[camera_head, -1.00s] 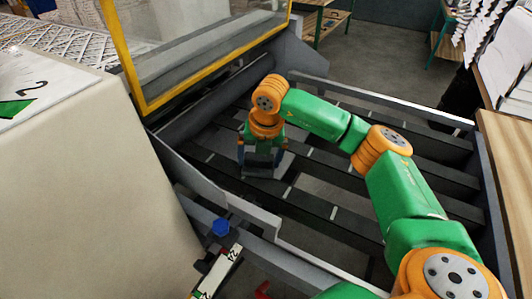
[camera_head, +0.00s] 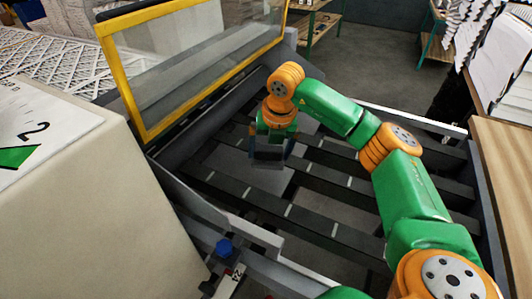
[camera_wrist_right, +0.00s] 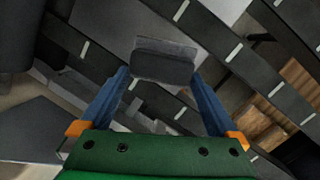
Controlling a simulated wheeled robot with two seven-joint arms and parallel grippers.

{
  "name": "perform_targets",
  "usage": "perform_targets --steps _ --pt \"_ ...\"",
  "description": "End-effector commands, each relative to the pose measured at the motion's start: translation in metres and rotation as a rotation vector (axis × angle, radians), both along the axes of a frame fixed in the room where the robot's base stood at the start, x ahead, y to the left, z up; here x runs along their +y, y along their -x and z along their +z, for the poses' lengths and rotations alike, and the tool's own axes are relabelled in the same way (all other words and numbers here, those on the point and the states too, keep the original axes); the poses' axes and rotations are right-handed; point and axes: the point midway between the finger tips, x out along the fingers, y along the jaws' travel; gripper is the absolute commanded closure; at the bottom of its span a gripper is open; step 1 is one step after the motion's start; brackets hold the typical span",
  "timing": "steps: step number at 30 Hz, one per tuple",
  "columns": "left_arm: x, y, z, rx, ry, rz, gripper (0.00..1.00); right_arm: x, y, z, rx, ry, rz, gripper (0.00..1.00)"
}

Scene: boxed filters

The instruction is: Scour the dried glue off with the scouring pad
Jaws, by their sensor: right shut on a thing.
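My right gripper (camera_head: 270,150) hangs over the dark slatted bed of the machine, pointing down. Its blue fingers (camera_wrist_right: 163,74) are shut on a grey block-shaped pad (camera_wrist_right: 165,58), which appears to be the scouring pad. In the head view the pad (camera_head: 267,156) shows below the fingers, above or against the slats; I cannot tell whether it touches them. I cannot make out the dried glue for certain. Short pale marks show on several slats. My left gripper is not in view.
A yellow-framed clear guard (camera_head: 141,118) stands behind left of the bed (camera_head: 330,228). A large beige housing (camera_head: 95,210) fills the left. A blue knob (camera_head: 224,247) sits at the near edge. A wooden table (camera_head: 507,150) stands right. Open gaps between slats show the floor.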

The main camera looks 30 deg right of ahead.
Motion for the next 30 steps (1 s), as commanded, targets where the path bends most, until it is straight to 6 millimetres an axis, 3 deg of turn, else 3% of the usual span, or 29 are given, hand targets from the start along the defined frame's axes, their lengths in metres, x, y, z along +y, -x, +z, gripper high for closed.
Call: perform_targets --steps 3,9,30 --pt "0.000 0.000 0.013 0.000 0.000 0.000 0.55 -0.004 0.000 0.015 -0.001 0.000 0.001 0.93" --pt "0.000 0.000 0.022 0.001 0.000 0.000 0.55 -0.009 0.001 0.027 0.000 0.001 0.003 0.93" --pt "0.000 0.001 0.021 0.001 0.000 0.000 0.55 -0.009 0.001 0.026 0.000 0.000 0.007 0.93"
